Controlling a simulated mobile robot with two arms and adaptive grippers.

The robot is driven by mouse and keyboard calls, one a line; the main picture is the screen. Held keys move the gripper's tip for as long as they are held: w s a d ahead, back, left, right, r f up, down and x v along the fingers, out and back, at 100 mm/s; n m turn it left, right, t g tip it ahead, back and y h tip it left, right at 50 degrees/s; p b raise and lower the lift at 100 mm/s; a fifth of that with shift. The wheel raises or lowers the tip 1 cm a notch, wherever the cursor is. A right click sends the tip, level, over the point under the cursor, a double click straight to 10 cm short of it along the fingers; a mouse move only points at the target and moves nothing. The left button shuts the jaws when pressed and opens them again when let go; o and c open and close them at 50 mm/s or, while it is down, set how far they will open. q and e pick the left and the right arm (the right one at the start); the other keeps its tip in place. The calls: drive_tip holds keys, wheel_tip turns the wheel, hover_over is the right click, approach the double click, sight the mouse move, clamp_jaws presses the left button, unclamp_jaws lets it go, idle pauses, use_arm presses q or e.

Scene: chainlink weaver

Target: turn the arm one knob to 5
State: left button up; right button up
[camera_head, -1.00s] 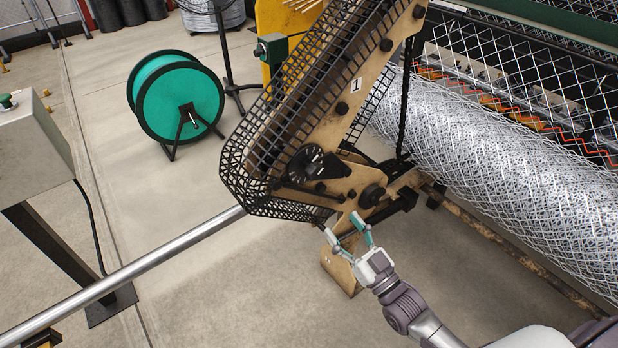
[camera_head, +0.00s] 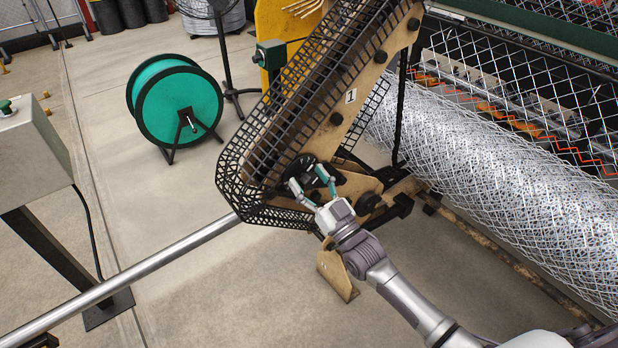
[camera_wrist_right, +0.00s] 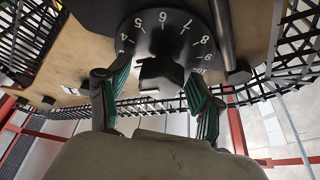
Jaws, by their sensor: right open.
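The arm one knob (camera_head: 301,166) is a black dial on the tan arm plate (camera_head: 338,118), which carries a "1" label (camera_head: 351,96). In the right wrist view the numbered dial (camera_wrist_right: 160,40) shows white figures from 4 to 10, with 6 and 7 near the top. Its black raised grip (camera_wrist_right: 161,75) sits in the middle. I cannot tell which number is set. My right gripper (camera_head: 307,176) is open in front of the dial. In the wrist view its green-padded fingers stand on either side of the grip; contact is unclear. My left gripper is not in view.
A black mesh guard (camera_head: 236,187) wraps the arm around the knob. A roll of chain-link mesh (camera_head: 480,170) lies to the right. A green spool (camera_head: 178,107) stands on the floor at left. A steel pipe (camera_head: 130,282) runs to the lower left.

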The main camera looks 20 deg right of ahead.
drive_tip(key=shift+w, duration=0.1)
drive_tip(key=c, duration=1.1)
drive_tip(key=shift+c, duration=0.3)
